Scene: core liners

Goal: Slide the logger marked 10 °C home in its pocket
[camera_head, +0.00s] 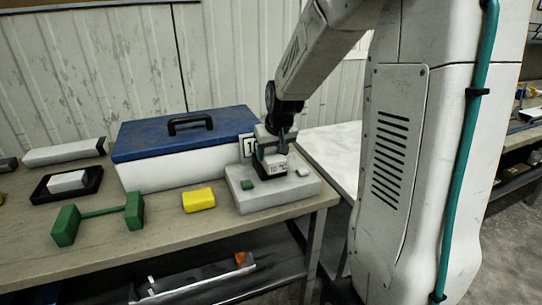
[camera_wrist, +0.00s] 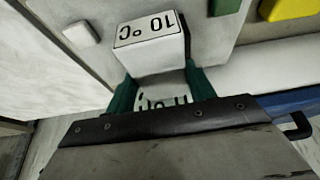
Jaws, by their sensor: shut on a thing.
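My gripper (camera_head: 272,151) is over the pale grey block (camera_head: 305,189) at the table's right end. In the wrist view its green fingers (camera_wrist: 162,88) are shut on a white logger (camera_wrist: 165,75), whose dark lettering is partly hidden by the gripper's body. I cannot tell whether this is part of the logger or the pocket. How deep the logger sits is hidden.
A white box with a blue lid (camera_head: 180,135) and black handle stands just left of my gripper. A yellow block (camera_head: 198,200) and a green bar-shaped piece (camera_head: 66,226) lie in front of it. A black tray (camera_head: 40,194) with a white block is at the left.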

